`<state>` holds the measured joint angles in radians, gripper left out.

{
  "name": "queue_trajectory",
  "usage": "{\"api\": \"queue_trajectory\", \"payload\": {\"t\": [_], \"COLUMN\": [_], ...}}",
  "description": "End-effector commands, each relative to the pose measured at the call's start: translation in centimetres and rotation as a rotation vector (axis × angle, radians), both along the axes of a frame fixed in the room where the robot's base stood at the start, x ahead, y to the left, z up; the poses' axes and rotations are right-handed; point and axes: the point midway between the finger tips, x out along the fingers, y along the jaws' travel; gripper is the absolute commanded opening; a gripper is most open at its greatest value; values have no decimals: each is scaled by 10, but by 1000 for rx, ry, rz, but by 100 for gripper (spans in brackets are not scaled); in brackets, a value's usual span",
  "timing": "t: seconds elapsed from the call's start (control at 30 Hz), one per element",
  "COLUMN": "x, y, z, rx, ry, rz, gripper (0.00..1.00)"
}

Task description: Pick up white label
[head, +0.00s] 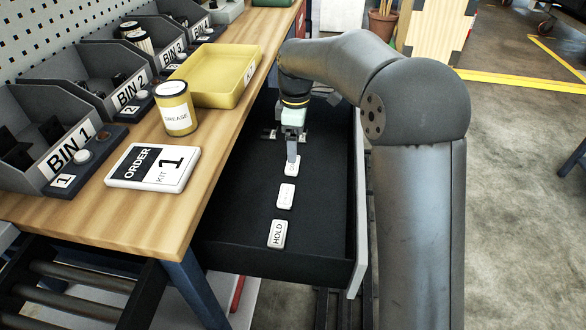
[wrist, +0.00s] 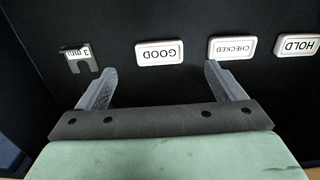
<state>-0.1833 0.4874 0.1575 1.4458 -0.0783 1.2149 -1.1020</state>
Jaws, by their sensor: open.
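Three white labels lie flat in a row in the open black drawer. In the wrist view they read GOOD (wrist: 160,53), CHECKED (wrist: 232,48) and HOLD (wrist: 297,46); HOLD (head: 278,234) is nearest the drawer front in the head view, with CHECKED (head: 286,196) behind it. The frames do not show which one the task means. My gripper (wrist: 160,70) is open and empty, its fingertips on either side of the GOOD label in the picture. In the head view my gripper (head: 292,158) partly covers the GOOD label; its height above it is unclear.
A grey notched plate marked 3 mm (wrist: 80,58) lies beside GOOD. The drawer walls (head: 300,262) surround the labels. The wooden bench (head: 95,215) on the left holds a yellow tray (head: 240,98), a grease can (head: 175,115), an order sign (head: 150,185) and grey bins.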

Motion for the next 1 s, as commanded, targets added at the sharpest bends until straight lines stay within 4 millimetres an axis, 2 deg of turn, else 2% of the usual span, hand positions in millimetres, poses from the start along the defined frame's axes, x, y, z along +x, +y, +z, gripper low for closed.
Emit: {"api": "queue_trajectory", "payload": {"t": [0.1, 0.33, 0.6, 0.87, 1.0], "x": [0, 0, 1, 1, 1], "y": [0, 0, 1, 1, 1], "z": [-14, -27, -66, -69, -68], "rx": [0, -1, -1, 0, 0], "ry": [1, 2, 2, -1, -1], "rz": [0, 0, 0, 0, -1], "gripper": [89, 89, 89, 89, 50]}}
